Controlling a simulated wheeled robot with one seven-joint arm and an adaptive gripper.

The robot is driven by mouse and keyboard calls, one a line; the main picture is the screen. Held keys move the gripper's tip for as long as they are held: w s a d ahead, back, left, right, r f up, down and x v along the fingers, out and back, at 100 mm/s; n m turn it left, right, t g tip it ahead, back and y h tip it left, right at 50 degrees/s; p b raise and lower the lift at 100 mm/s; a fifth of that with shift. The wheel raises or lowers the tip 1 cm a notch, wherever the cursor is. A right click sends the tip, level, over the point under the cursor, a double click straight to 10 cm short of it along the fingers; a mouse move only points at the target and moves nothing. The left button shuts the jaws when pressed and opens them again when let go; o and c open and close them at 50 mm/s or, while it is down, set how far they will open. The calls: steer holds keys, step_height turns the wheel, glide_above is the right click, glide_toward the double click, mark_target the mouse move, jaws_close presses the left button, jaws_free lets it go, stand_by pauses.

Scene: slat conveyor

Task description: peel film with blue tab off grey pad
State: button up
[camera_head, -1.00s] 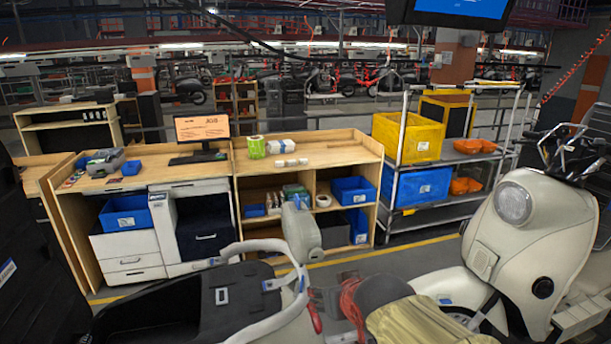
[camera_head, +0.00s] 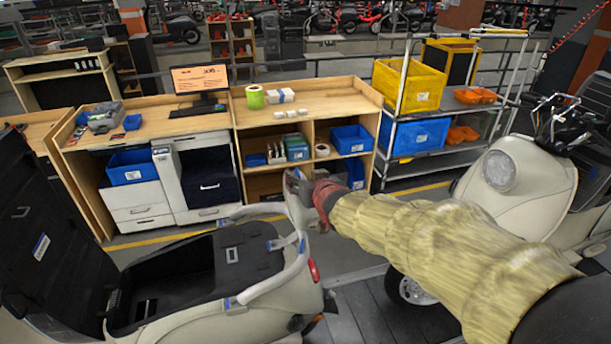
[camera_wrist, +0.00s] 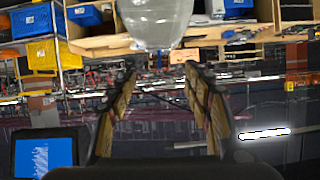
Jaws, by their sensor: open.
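My gripper (camera_wrist: 160,68) is open and empty in the wrist view, its two fingers apart on either side of the picture's middle. In the head view it is largely hidden behind the red cuff of my tan-sleeved arm, near the rear of the cream scooter (camera_head: 275,305). A pale grey rounded part (camera_wrist: 155,18) shows at the top centre of the wrist view, beyond the fingertips. I cannot tell whether it is the grey pad.
The scooter's black seat (camera_head: 40,235) stands open at left above its storage bin. A second cream scooter (camera_head: 520,185) stands at right. A wooden workbench (camera_head: 330,100) and a rack with yellow and blue bins (camera_head: 408,88) stand behind. The slatted floor shows between the scooters.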

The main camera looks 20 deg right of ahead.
mark_target(298, 171)
steer(key=p+x, duration=0.1)
steer(key=x, duration=0.6)
steer(key=shift+f, duration=0.1)
steer(key=shift+s, duration=0.1)
steer(key=shift+c, duration=0.3)
jaws_close()
stand_by(0.3)
